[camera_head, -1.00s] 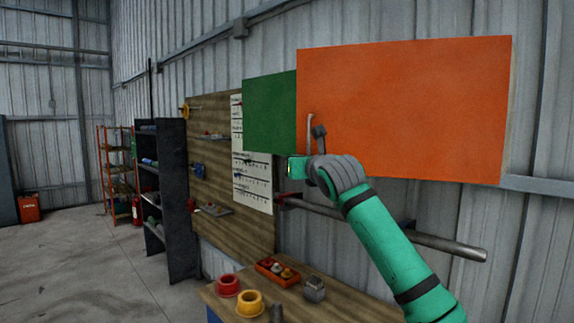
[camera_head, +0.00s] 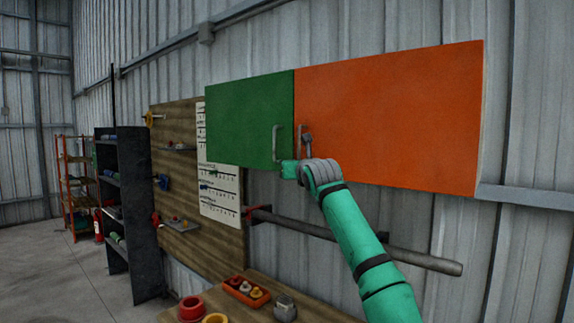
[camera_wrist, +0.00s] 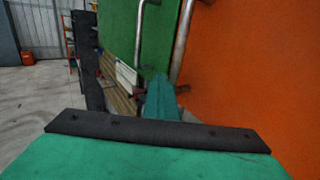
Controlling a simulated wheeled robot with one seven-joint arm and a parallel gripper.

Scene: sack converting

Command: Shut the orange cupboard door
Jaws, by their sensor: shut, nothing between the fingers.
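The orange cupboard door (camera_head: 395,118) is on the wall cupboard, to the right of the green door (camera_head: 245,118). Its left edge meets the green door's right edge, and the two fronts look nearly level; I cannot tell if a small gap is left. The orange door's upright metal handle (camera_head: 299,138) is by its left edge.
The green door's handle (camera_head: 275,143) stands out close to my gripper. A grey rail (camera_head: 350,240) runs along the wall below the cupboard. A workbench with a red parts tray (camera_head: 246,292) is lower down. A dark shelf (camera_head: 125,215) stands at left.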

